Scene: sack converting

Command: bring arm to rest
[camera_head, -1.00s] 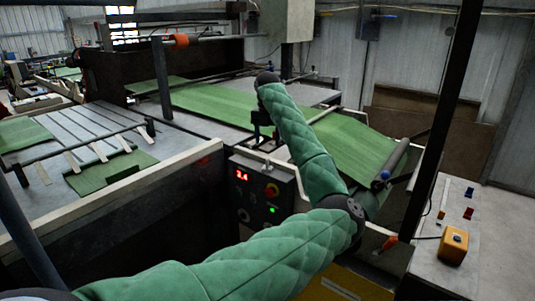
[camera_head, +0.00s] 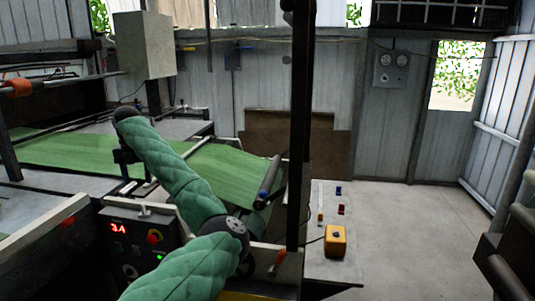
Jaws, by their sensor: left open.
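My left arm, in a green quilted cover, comes in from the bottom and reaches up over the front of the machine. My left gripper (camera_head: 125,170) is at its far end, small and dark, pointing down near the green sheet (camera_head: 75,150). It is open, and I see nothing held in it. Its fingers are hard to make out against the dark machine parts. My right arm and gripper are not in view.
A dark upright post (camera_head: 301,130) rises right of my arm. A yellow box (camera_head: 335,241) sits on a side table (camera_head: 320,268). Open floor (camera_head: 420,240) lies to the right.

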